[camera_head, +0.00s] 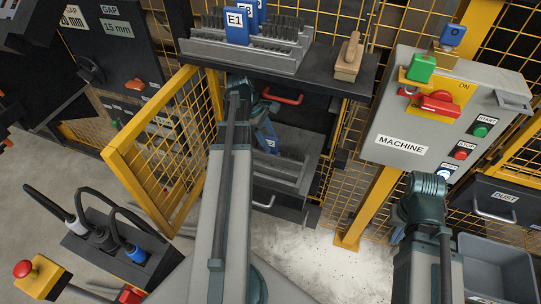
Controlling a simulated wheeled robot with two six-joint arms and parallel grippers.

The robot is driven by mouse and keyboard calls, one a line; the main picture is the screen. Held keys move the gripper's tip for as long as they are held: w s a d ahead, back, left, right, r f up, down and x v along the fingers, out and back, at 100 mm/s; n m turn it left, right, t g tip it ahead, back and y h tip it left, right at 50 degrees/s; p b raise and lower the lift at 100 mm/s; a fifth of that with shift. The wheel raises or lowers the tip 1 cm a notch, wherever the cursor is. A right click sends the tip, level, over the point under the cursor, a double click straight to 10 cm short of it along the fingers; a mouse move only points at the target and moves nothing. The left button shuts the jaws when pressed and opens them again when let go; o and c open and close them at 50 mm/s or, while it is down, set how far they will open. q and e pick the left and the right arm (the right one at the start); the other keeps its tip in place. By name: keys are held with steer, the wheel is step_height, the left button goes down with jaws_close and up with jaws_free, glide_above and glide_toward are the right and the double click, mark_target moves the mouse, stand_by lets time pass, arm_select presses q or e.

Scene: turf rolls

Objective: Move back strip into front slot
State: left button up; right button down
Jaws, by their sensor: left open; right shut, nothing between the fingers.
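A grey rack with dark teeth (190,52) stands on a dark shelf at the top. It holds a blue strip marked E1 (236,22) at the front, with more blue tags (257,12) behind it, cut by the frame edge. A lower grey rack (292,170) stands inside the opening below. A blue piece with white lettering (271,140) shows there, partly hidden by my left arm. My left gripper (264,118) is beside this blue piece, small and mostly hidden; contact cannot be made out. My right arm shows at lower right, its gripper out of view.
A yellow mesh door (165,150) stands open at left. A grey MACHINE box (430,120) with buttons is at right. A grey bin (495,265) stands lower right. Pale debris covers the floor between.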

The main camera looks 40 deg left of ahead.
arm_select(q)
steer(key=shift+b+x, duration=0.3)
steer(key=shift+x, duration=0.5)
steer(key=shift+r, duration=0.1)
jaws_close()
stand_by(0.7)
